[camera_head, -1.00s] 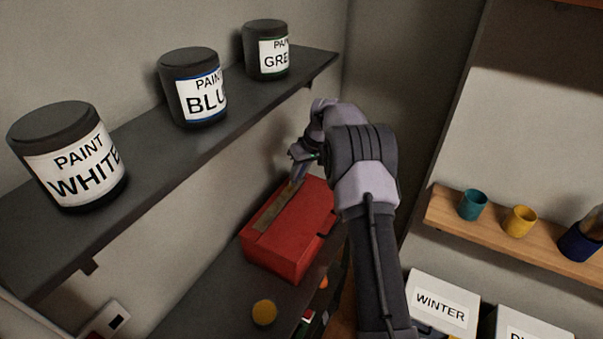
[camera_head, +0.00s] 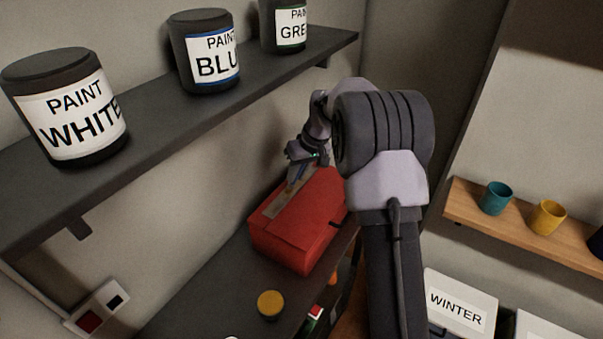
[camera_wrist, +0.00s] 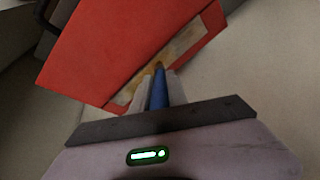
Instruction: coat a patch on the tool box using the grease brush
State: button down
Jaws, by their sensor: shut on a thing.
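The red tool box (camera_head: 308,230) stands on the lower dark shelf in the head view, with a dull brownish patch (camera_head: 275,212) along its top. The box also shows in the wrist view (camera_wrist: 110,40), where the patch (camera_wrist: 195,40) has a yellowish smear near the brush end. My gripper (camera_head: 297,172) is over the far end of the patch. In the wrist view my gripper (camera_wrist: 158,85) is shut on the blue handle of the grease brush (camera_wrist: 158,88). The brush tip is at the patch; whether it touches is unclear.
An upper shelf (camera_head: 160,140) with white, blue and green paint cans overhangs at left. A round yellow-topped thing (camera_head: 270,304) stands on the lower shelf in front of the box. Cups stand on a wooden shelf (camera_head: 520,228) at right, above a box marked WINTER (camera_head: 458,303).

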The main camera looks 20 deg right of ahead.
jog(key=s+a+b, duration=0.2)
jog(key=shift+a+f, duration=0.15)
jog(key=shift+a, duration=0.15)
jog(key=shift+s+a+b, duration=0.5)
jog(key=shift+s+a, duration=0.05)
jog(key=shift+a, duration=0.25)
jog(key=shift+s+a+b, duration=0.5)
jog(key=shift+a, duration=0.25)
jog(key=shift+s+a+b, duration=0.55)
jog(key=shift+s+a, duration=0.15)
jog(key=shift+a, duration=0.25)
jog(key=shift+s+a+b, duration=0.5)
jog(key=shift+s+a, duration=0.2)
jog(key=shift+a, duration=0.25)
jog(key=shift+s+a+b, duration=0.55)
jog(key=shift+s+a, duration=0.15)
jog(key=shift+a, duration=0.25)
jog(key=shift+d, duration=0.1)
notch_tip(320, 180, up, 6)
jog(key=p, duration=0.5)
jog(key=shift+w, duration=0.1)
notch_tip(320, 180, up, 3)
jog(key=shift+r+p, duration=0.1)
jog(key=shift+p, duration=1)
